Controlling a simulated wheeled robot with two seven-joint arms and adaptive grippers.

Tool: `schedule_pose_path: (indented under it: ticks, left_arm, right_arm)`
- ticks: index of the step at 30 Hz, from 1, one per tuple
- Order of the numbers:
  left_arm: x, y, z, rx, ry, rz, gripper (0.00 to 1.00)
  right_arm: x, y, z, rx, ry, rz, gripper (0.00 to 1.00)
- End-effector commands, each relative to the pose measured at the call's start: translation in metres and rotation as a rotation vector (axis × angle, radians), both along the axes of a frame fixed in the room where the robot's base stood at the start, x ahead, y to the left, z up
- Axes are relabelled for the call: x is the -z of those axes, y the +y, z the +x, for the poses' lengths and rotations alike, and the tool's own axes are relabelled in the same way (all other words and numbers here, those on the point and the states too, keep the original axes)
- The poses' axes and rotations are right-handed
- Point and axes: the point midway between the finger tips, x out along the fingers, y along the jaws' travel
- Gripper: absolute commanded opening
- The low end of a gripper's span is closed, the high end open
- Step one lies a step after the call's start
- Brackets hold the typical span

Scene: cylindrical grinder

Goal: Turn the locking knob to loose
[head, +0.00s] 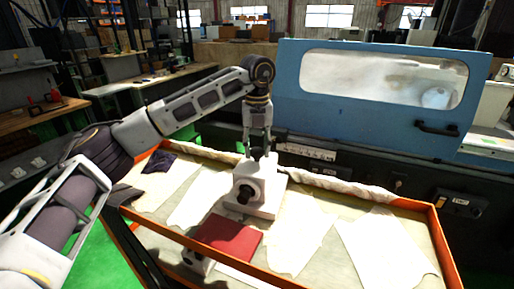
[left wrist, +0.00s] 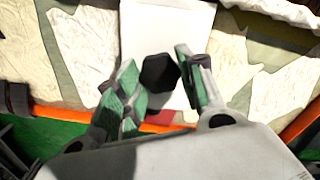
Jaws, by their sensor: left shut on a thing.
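A white block-shaped device (head: 257,188) stands on the tray, with a round black knob (head: 245,194) on its front face. My left gripper (head: 261,155) points down at the top of this device. In the left wrist view, a black six-sided locking knob (left wrist: 159,73) lies between the two green-padded fingers of my left gripper, which is shut on it. In the head view the fingers hide this knob, and I cannot tell its turned position. My right gripper is not in view.
An orange-rimmed tray (head: 440,232) holds pale cloths (head: 385,245) and a red block (head: 228,237) in front of the device. Behind it stands the blue grinder cover (head: 380,115) with a window and a black handle (head: 437,130). A workbench (head: 150,78) stands at the back left.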

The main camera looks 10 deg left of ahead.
Motion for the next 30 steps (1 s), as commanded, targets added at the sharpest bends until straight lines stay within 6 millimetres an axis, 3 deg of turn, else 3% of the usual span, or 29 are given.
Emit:
schedule_pose_path:
  ticks: [15, 16, 20, 30]
  left_arm:
    - [-0.001, 0.000, 0.001, -0.022, -0.002, -0.001, 0.15]
    - [-0.001, 0.000, 0.001, -0.022, -0.002, -0.001, 0.42]
    - [-0.001, 0.000, 0.000, -0.021, -0.002, -0.001, 0.59]
    - [0.000, 0.000, 0.000, -0.020, -0.001, -0.001, 0.61]
  right_arm:
    - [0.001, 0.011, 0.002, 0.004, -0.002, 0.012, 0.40]
    - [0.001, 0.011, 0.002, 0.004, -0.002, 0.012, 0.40]
    - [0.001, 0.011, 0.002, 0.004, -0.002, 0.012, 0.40]
    - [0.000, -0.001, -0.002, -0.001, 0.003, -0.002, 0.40]
